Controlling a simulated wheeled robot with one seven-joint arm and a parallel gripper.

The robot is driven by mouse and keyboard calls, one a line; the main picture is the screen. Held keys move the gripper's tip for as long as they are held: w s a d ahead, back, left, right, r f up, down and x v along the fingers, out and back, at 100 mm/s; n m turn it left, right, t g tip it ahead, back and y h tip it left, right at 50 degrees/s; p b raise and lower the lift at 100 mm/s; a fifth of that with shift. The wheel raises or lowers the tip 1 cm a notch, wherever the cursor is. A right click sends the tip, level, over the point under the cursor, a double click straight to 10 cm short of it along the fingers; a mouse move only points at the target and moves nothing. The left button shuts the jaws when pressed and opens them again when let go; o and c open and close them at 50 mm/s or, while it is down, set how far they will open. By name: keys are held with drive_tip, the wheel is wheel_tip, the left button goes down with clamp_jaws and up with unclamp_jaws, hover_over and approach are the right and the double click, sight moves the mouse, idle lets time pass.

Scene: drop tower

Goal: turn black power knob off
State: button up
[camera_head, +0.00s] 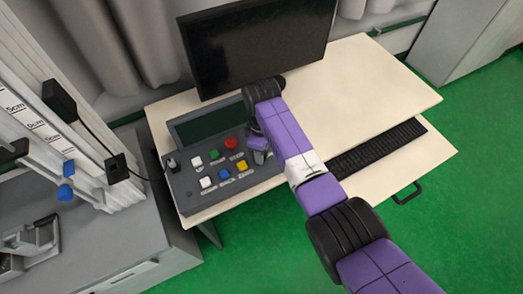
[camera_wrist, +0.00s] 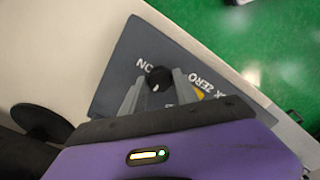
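The black power knob (camera_wrist: 159,78) shows in the wrist view on the grey control box (camera_wrist: 128,62), near a white "ON" label. A short pale mark is on the knob. My gripper (camera_wrist: 158,88) has its two grey fingers apart, one on each side of the knob; I cannot tell whether they touch it. In the head view my gripper (camera_head: 259,152) is down at the right end of the control box (camera_head: 190,190), and it hides the knob there.
The control box carries several coloured buttons, among them a red button (camera_head: 231,142) close left of my gripper. A monitor (camera_head: 258,45) stands behind on the desk (camera_head: 370,75). A keyboard (camera_head: 376,147) lies right of my arm. A measuring tower (camera_head: 40,115) stands left.

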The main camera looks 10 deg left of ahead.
drive_tip(key=o, duration=0.4)
drive_tip(key=shift+r, duration=3.95)
